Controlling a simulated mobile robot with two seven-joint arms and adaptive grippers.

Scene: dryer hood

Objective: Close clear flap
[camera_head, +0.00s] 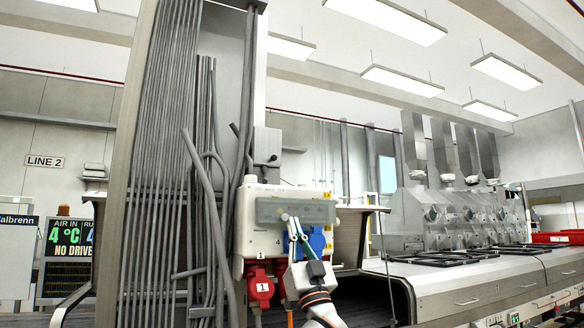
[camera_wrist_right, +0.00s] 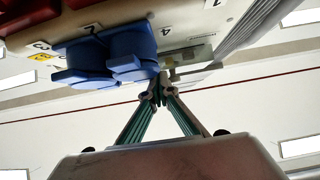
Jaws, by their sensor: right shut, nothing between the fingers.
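The clear flap (camera_head: 268,211) is a long see-through, greenish cover on the upper front of a white socket box (camera_head: 246,240) in the head view. I cannot tell how far it stands open. My right gripper (camera_head: 287,217) has its thin green fingers raised in front of the flap, with the tips over its lower middle. In the wrist view the right gripper (camera_wrist_right: 158,92) has its fingertips together and empty, close to the box's underside. Whether the tips touch the flap is unclear. My left gripper is not in view.
Blue sockets (camera_head: 318,240) sit right beside my right fingers; they also show in the wrist view (camera_wrist_right: 100,55). A red plug (camera_head: 260,287) hangs from the box at the lower left. Grey conduits (camera_head: 165,150) run down the left. A metal machine line (camera_head: 460,270) stands at the right.

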